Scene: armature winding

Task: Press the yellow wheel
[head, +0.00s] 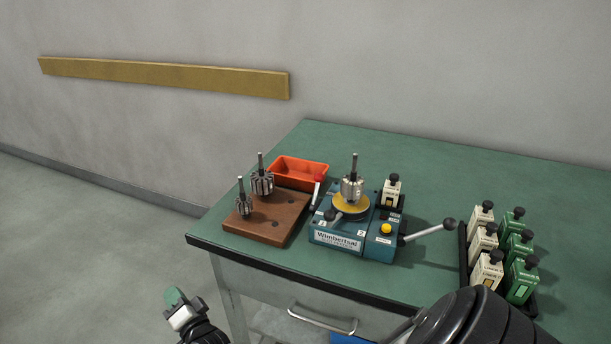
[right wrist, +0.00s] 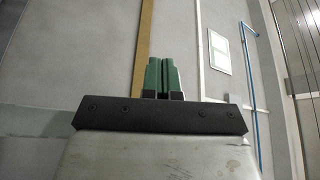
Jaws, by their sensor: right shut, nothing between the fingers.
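The yellow wheel (head: 357,207) is a flat disc on top of a small blue machine (head: 345,230) on the green table. A metal armature (head: 352,184) stands upright at its middle and hides part of it. A dark-knobbed lever (head: 333,215) is at its front left. My right gripper (head: 175,298) is at the lower left of the head view, left of the table and well apart from the wheel. Its green fingers (right wrist: 162,78) are shut with nothing between them in the right wrist view. My left gripper is not in view.
A brown block (head: 268,226) with two armatures and an orange tray (head: 300,172) are left of the machine. A yellow button (head: 386,228) and a side lever (head: 428,231) are at its right. Several white and green bottles stand in a black rack (head: 463,250) farther right.

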